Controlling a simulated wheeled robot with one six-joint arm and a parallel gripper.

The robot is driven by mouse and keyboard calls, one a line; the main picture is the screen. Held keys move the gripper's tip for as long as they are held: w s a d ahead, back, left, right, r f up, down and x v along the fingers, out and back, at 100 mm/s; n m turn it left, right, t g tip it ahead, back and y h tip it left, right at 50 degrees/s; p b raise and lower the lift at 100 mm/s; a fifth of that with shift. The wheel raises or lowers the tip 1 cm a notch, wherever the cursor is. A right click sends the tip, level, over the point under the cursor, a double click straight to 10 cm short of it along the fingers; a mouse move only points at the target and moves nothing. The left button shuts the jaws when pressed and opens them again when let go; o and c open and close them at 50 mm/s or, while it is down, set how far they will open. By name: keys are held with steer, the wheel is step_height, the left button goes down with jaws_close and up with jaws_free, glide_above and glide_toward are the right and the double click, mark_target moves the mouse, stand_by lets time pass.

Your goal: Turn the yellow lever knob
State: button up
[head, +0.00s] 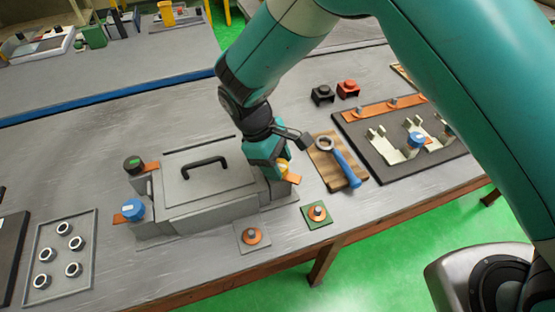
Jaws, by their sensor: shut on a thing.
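The yellow lever knob (283,167) is at the right end of a grey metal box (200,203) with a black handle. Only a small yellow part of it shows; the rest is hidden by my gripper. An orange tab (292,179) sticks out beside it to the right. My gripper (272,169) points down over this end of the box and is shut on the yellow knob. Its fingertips are mostly hidden.
A green-black knob (133,165) and a blue knob (133,209) stand at the box's left end. A blue-handled wrench (343,160) lies on a wooden board to the right. A tray (88,225) with several rings lies at left.

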steer(key=n, duration=0.2)
steer(key=n+t+p, duration=0.1)
steer(key=n, duration=0.1)
steer(key=shift+s+n+t+h, duration=0.2)
steer(key=shift+n+t+h, duration=0.1)
steer(key=shift+f+n+t+p, duration=0.1)
steer(key=shift+n+t+p, duration=0.5)
steer(key=shift+n, duration=1)
steer(key=o, duration=0.9)
steer(key=b+v, duration=0.2)
steer(key=v, duration=1.5)
steer(key=shift+s+r, duration=0.15)
steer(key=shift+r, duration=0.1)
steer(key=shift+d, duration=0.1)
